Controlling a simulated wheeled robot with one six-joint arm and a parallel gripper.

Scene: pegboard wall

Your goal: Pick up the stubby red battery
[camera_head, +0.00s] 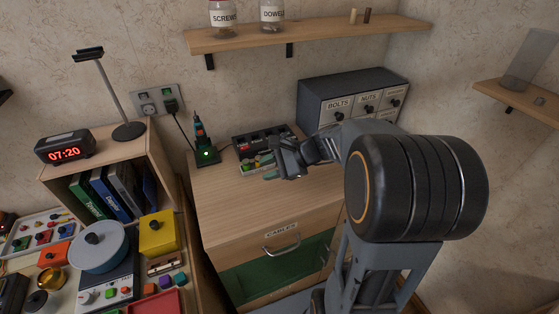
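A dark sectioned tray (239,139) sits on the wooden cabinet top, toward its back. Small red, green and pale items lie in its front part. A small red item (244,147) shows at its left; it is too small for me to tell whether it is the stubby red battery. My gripper (271,164) is at the tray's front right, pointing left, with its fingers apart. I see nothing held between them. The gripper hides part of the tray's right side.
A charger with a green light (206,156) stands left of the tray. A drawer unit labelled BOLTS and NUTS (312,99) stands behind my arm. The front of the cabinet top (240,210) is clear. A shelf (330,34) hangs above.

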